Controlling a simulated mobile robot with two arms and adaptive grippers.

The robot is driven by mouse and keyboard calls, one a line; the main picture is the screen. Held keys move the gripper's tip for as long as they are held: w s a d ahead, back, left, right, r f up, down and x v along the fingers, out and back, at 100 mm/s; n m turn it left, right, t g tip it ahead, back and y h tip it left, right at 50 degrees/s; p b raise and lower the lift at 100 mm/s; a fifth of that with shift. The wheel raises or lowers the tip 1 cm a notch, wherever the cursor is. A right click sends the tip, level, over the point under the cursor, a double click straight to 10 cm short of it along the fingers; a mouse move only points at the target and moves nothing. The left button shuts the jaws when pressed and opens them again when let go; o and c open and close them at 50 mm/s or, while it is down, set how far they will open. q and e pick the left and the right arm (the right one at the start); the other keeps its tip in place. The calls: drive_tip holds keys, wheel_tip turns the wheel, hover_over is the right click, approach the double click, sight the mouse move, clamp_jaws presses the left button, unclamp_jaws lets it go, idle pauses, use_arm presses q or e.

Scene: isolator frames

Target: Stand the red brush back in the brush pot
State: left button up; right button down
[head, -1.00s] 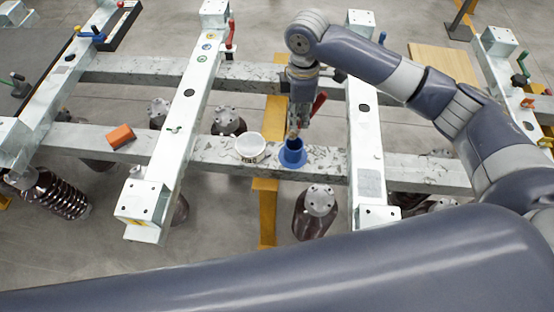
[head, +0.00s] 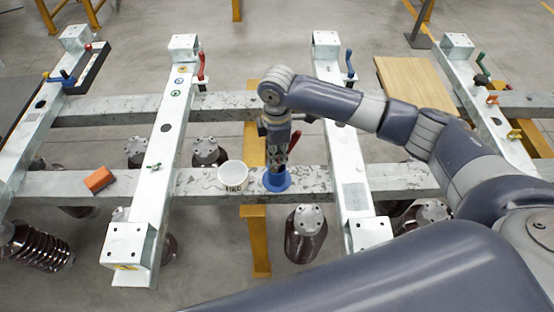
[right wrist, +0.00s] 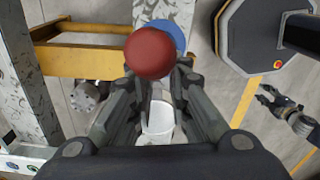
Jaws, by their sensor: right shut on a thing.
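The red brush shows in the head view as a tilted red handle (head: 294,141) beside my right gripper (head: 276,163). My right gripper is shut on it, pointing down directly over the blue brush pot (head: 277,182). The brush's lower end is hidden by the fingers and pot, so I cannot tell how deep it sits. In the right wrist view the handle's round red end (right wrist: 151,54) is close to the camera, with the blue pot (right wrist: 172,35) partly behind it. My left gripper (right wrist: 266,94) shows small in the right wrist view, its fingers apart and empty.
A white tub (head: 233,177) stands on the grey beam (head: 330,180) just left of the pot. An orange block (head: 99,179) lies farther left on the beam. Pale cross rails (head: 160,160) rise on both sides. Dark insulators (head: 305,235) hang below.

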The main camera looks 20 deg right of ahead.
wheel_tip(320, 180, down, 3)
drive_tip(key=shift+a+f+p, duration=0.1)
drive_tip(key=shift+p, duration=0.75)
drive_tip(key=shift+f, duration=0.15)
drive_tip(key=c, duration=1.5)
unclamp_jaws()
drive_tip(key=shift+f+b, duration=0.2)
drive_tip(key=shift+b, duration=0.2)
wheel_tip(320, 180, up, 5)
drive_tip(key=shift+w+f+b, duration=0.1)
drive_tip(key=shift+w+b, duration=0.05)
drive_tip(key=shift+b, duration=0.9)
wheel_tip(320, 180, up, 5)
drive_tip(key=shift+f, duration=0.15)
drive_tip(key=shift+r, duration=0.65)
